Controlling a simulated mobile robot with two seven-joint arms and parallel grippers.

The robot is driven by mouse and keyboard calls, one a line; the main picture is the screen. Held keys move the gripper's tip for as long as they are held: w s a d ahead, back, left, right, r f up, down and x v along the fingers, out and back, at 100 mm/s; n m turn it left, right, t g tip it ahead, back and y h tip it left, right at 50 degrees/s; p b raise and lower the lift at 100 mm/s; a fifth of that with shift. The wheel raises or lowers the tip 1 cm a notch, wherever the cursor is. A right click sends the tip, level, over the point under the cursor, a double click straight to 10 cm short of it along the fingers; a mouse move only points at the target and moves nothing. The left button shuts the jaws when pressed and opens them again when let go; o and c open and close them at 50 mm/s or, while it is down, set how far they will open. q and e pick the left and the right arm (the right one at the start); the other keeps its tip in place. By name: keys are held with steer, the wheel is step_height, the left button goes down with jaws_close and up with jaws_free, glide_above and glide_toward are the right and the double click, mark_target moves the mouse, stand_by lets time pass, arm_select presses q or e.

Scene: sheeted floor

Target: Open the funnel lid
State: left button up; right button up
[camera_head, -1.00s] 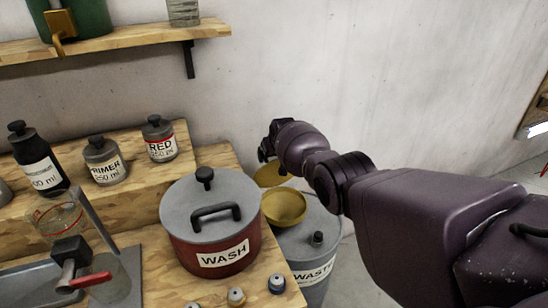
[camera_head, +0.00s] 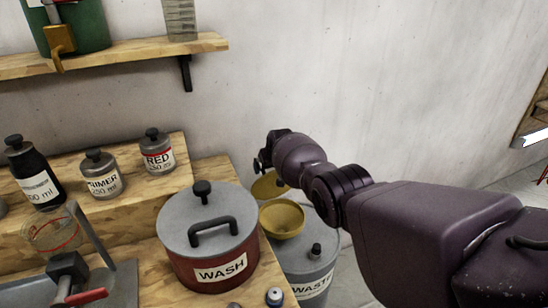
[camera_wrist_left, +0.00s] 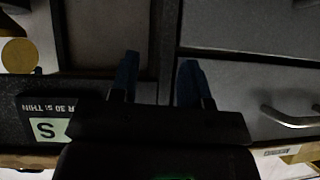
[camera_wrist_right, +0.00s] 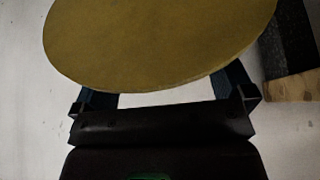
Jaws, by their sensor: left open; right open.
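The yellow funnel (camera_head: 282,219) sits on top of the grey waste drum (camera_head: 300,258), with its bowl uncovered toward me. Its round yellow lid (camera_head: 268,186) stands raised behind the bowl, and it fills the upper part of the right wrist view (camera_wrist_right: 160,40). My right gripper (camera_head: 264,160) is just above and behind the lid in the head view. In the right wrist view its fingers (camera_wrist_right: 165,95) are apart, with the lid covering their tips; I cannot tell whether they touch it. My left gripper (camera_wrist_left: 158,75) is open and empty before grey drawers, outside the head view.
The red wash pot (camera_head: 210,245) stands on the wooden bench left of the drum. A wall shelf (camera_head: 110,52) is above. Bare wall lies behind my right arm.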

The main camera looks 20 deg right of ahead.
steer(key=p+v, duration=0.6)
steer(key=v, duration=0.2)
steer(key=shift+r, duration=0.3)
arm_select(q)
step_height(320, 180, up, 8)
steer(key=w, duration=0.1)
steer(key=shift+r+t+p, duration=0.25)
steer(key=shift+t+p, duration=0.05)
steer(key=shift+p, duration=0.15)
arm_select(e)
steer(key=shift+v, duration=0.95)
steer(key=shift+s, duration=0.1)
arm_select(q)
steer(key=shift+f, duration=0.1)
arm_select(e)
steer(key=shift+f, duration=0.15)
